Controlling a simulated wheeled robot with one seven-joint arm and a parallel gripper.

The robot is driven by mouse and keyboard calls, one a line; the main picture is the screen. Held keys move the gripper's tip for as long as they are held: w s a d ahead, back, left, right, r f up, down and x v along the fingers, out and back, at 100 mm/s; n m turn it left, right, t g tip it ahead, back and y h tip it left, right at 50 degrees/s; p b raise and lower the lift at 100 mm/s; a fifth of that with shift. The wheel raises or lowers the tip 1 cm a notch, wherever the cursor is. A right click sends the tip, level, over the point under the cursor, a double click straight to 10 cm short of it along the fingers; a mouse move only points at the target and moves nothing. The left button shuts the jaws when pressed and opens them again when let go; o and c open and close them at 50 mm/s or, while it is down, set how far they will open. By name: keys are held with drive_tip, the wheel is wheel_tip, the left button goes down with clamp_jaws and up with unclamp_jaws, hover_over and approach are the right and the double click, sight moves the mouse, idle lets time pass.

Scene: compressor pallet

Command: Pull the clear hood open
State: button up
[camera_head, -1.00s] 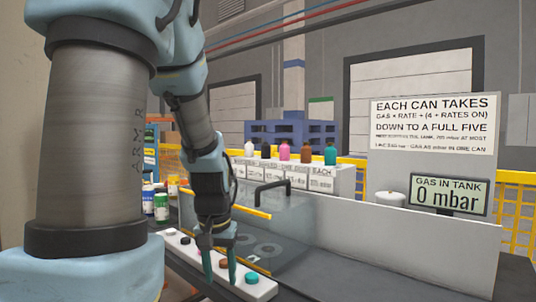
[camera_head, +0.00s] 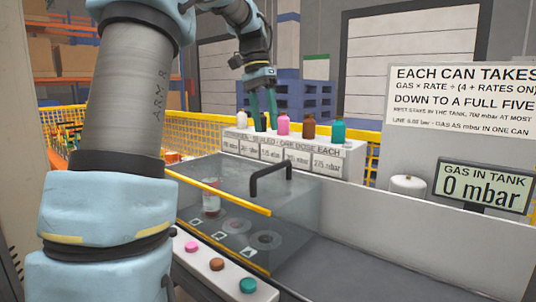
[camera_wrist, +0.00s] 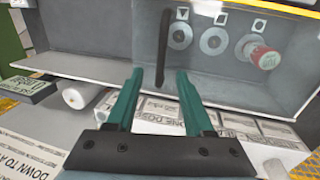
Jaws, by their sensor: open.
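The clear hood (camera_head: 300,206) is a see-through box with yellow edge strips, down over a row of round seats. Its black bar handle (camera_head: 268,172) stands on top; in the wrist view the handle (camera_wrist: 163,50) appears as a dark bar ahead of and between my fingertips. My gripper (camera_head: 264,124) has teal fingers pointing down, above and behind the handle, in front of the bottle shelf. In the wrist view my gripper (camera_wrist: 160,78) is open and empty, apart from the handle. A red-and-white can (camera_head: 211,197) stands in a seat under the hood; it shows in the wrist view (camera_wrist: 262,57).
A shelf (camera_head: 295,165) with labelled fronts and several coloured bottles stands behind the hood. A button strip (camera_head: 230,270) runs in front. The tank display (camera_head: 485,186) reads 0 mbar at right, beside a white knob (camera_head: 408,183). The grey bench right of the hood is clear.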

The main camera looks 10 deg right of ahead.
drive_tip(key=f, duration=0.3)
drive_tip(key=d+f, duration=0.1)
drive_tip(key=f, duration=0.6)
drive_tip(key=shift+s+d+f, duration=0.2)
drive_tip(key=shift+s+d, duration=0.05)
drive_tip(key=shift+s, duration=0.1)
clamp_jaws()
idle(1.1)
